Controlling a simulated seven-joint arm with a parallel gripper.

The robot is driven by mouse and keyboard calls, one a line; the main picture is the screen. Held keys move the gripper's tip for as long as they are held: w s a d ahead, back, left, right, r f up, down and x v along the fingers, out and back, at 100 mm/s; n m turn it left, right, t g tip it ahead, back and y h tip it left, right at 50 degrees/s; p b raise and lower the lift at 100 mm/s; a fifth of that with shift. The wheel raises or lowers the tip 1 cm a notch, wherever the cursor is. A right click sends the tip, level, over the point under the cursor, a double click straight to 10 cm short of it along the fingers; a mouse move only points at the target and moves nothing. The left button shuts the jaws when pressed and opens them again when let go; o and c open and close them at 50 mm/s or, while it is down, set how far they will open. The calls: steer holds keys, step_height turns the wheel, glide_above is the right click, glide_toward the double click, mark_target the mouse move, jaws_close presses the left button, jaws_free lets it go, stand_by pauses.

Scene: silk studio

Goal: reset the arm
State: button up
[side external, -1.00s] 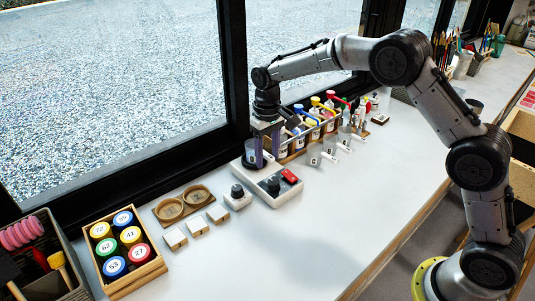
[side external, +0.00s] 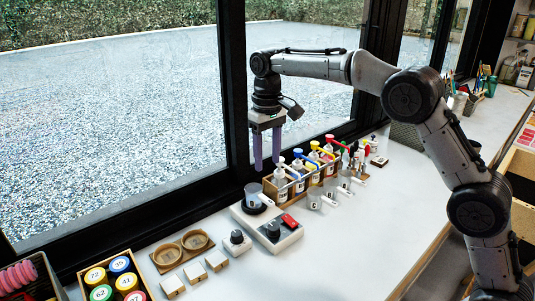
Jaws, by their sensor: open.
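My gripper (side external: 267,150) hangs straight down with its two purple fingers apart and nothing between them. It is above the white hotplate-like device (side external: 289,237), with clear air below the fingertips. A clear beaker (side external: 254,198) stands on the round plate of that device. A red switch (side external: 290,221) and a black knob (side external: 272,231) are on the device's front part.
A wooden rack of pump bottles with coloured tops (side external: 308,174) stands right of my gripper, with clear cups (side external: 314,197) before it. Round wooden dishes (side external: 194,240), a small knobbed box (side external: 237,241) and numbered jars (side external: 119,264) are left. The window frame (side external: 232,100) is close behind. The front table is clear.

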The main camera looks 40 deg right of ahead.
steer(key=shift+r, duration=0.35)
steer(key=s+d+r+t, duration=0.2)
steer(key=s+r, duration=0.3)
steer(key=r, duration=0.4)
steer(key=s+d+r+t, duration=0.15)
steer(key=s+r, duration=0.35)
steer(key=s, duration=0.8)
steer(key=s+d+f+t, duration=0.2)
steer(key=s+f, duration=0.3)
steer(key=s, duration=0.7)
steer(key=s+f, duration=0.5)
steer(key=f, duration=0.4)
steer(key=shift+s+d+f, duration=0.15)
steer(key=shift+d+f, duration=0.05)
steer(key=shift+d, duration=0.05)
